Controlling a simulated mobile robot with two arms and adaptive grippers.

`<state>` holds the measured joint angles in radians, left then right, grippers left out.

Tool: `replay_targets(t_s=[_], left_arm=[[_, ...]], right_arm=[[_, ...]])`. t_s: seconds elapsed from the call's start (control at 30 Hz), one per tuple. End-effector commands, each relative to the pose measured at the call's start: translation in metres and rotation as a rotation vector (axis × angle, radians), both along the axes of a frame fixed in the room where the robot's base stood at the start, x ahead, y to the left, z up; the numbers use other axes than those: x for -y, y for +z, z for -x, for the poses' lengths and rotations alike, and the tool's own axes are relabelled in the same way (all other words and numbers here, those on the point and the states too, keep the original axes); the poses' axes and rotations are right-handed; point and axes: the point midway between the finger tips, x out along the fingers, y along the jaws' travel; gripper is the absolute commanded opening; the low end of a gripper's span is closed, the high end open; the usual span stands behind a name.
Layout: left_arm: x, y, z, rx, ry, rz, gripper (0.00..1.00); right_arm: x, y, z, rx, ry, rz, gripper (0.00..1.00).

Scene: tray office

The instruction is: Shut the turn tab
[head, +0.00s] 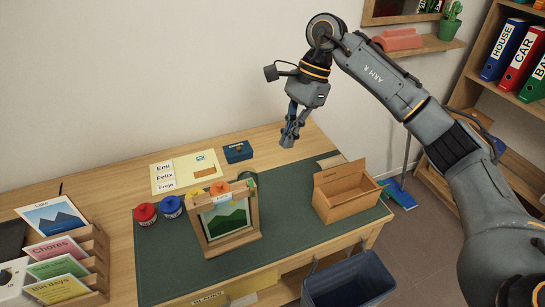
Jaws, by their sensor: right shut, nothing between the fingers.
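A wooden picture frame (202,243) with a green mountain picture stands on the green mat. I cannot make out a turn tab on it; its back is hidden from the head view. My right gripper (289,138) is shut and empty, pointing down in the air above the back of the desk. It appears behind and to the right of the frame, apart from it. My left gripper is not in view.
A card rack (96,252) stands left. The green mat (165,268) is clear in front.

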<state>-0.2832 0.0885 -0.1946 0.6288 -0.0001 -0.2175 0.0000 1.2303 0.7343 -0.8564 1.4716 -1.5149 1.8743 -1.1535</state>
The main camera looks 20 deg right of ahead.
Motion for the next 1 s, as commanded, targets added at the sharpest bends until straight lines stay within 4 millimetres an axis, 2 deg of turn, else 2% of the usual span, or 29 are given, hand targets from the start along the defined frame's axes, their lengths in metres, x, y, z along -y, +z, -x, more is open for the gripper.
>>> replay_targets(t_s=[0.23, 0.47, 0.6, 0.7, 1.0], left_arm=[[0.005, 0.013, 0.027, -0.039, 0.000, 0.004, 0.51], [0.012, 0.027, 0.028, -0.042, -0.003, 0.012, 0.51], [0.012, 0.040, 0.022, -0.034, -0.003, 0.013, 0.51], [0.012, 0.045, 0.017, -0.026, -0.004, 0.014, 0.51], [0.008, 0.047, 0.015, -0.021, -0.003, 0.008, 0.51]], right_arm=[[-0.016, -0.041, 0.007, -0.007, 0.003, 0.000, 0.00], [-0.034, -0.085, 0.012, -0.006, 0.003, -0.001, 0.00], [-0.056, -0.082, 0.018, -0.001, 0.005, -0.003, 0.00], [-0.065, -0.084, 0.020, -0.001, 0.003, -0.001, 0.00], [-0.072, -0.086, 0.022, -0.001, 0.000, -0.001, 0.00]])
